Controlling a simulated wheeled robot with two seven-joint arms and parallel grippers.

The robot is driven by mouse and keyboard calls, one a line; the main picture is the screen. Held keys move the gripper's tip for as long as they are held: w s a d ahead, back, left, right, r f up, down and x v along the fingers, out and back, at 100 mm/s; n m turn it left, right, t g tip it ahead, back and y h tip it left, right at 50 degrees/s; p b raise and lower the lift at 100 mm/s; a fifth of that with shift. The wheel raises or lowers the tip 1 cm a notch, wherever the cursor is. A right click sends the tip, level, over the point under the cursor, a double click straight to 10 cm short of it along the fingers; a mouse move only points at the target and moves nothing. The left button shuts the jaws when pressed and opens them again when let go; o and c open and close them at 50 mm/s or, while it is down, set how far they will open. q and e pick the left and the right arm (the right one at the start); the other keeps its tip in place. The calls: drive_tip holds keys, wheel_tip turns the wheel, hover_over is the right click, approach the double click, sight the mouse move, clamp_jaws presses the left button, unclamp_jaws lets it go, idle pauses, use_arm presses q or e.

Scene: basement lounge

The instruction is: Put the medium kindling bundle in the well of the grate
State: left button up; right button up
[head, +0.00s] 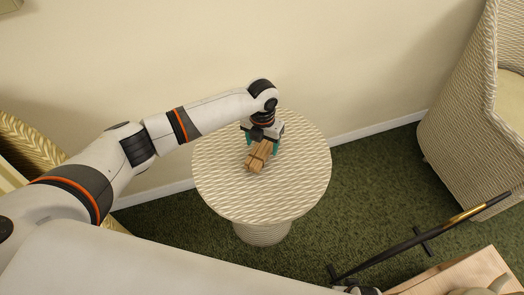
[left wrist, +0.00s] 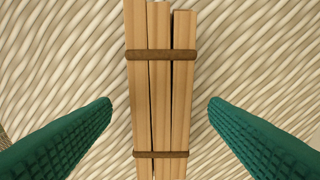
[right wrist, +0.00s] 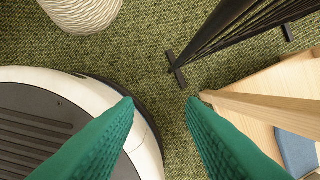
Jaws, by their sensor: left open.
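A kindling bundle (head: 257,158) of light brown sticks lies on the round woven table. In the left wrist view the bundle (left wrist: 158,105) shows several sticks tied with two brown bands. My left gripper (head: 262,148) is over the bundle, pointing down. Its teal fingers (left wrist: 160,105) are open, one on each side of the sticks with a gap to each. My right gripper (right wrist: 160,101) has its fingertips apart with nothing between them, above the green carpet. I cannot make out a grate with a well for certain in these views.
The round table (head: 225,190) is otherwise bare. A woven armchair (head: 460,130) stands at the right. A black slatted metal piece (right wrist: 235,35) stands on the carpet, beside a light wooden surface (right wrist: 255,85). The wall (head: 330,60) is close behind the table.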

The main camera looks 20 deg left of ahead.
use_arm(q)
drive_tip(key=shift+f, duration=1.4)
drive_tip(key=shift+r, duration=0.1)
drive_tip(key=c, duration=1.2)
use_arm(e)
drive_tip(key=shift+w+r, duration=0.45)
drive_tip(key=shift+r, duration=0.4)
